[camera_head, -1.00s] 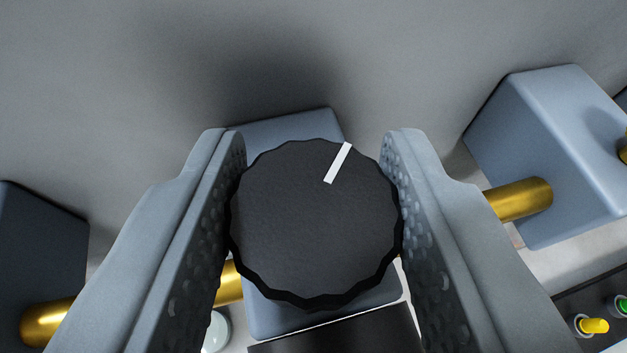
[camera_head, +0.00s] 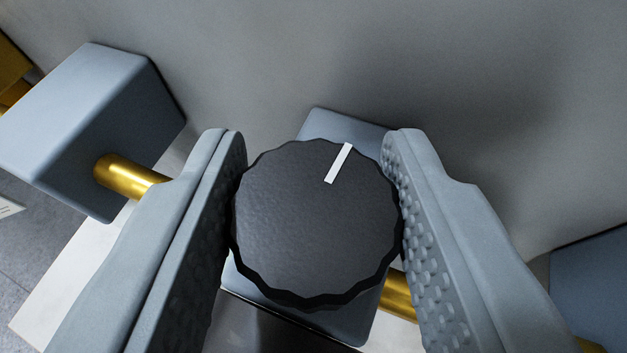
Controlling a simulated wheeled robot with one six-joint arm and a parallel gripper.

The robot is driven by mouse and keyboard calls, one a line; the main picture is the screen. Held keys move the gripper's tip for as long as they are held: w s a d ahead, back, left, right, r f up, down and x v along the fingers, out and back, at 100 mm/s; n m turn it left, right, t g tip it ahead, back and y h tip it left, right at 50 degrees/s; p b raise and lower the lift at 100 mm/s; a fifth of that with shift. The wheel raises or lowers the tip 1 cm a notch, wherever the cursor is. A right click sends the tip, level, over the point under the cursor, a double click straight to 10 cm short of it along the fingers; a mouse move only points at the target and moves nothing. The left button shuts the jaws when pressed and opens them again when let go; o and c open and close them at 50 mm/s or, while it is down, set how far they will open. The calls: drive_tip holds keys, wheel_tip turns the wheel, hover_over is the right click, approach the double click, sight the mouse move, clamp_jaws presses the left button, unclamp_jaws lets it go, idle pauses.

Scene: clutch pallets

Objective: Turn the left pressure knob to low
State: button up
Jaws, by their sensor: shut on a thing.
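A round black knob (camera_head: 310,230) with a scalloped edge and a white pointer line fills the middle of the view. The white line points up and slightly right in the picture. My gripper (camera_head: 316,205) is shut on the knob, one padded finger at its left side and one at its right. Behind the knob is a blue-grey block (camera_head: 345,125), mostly hidden by the knob. No low or high marking shows around the knob.
A blue-grey block (camera_head: 90,120) with a brass pipe (camera_head: 125,176) stands at the left. Another brass pipe (camera_head: 399,297) shows at the lower right, and a further block (camera_head: 595,285) at the right edge. A grey wall lies behind.

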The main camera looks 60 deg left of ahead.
drive_tip(key=shift+n+g, duration=0.5)
drive_tip(key=shift+g, duration=0.1)
drive_tip(key=o, duration=1)
drive_tip(key=v, duration=1.7)
drive_tip(key=shift+d+f, duration=0.3)
drive_tip(key=shift+d, duration=0.1)
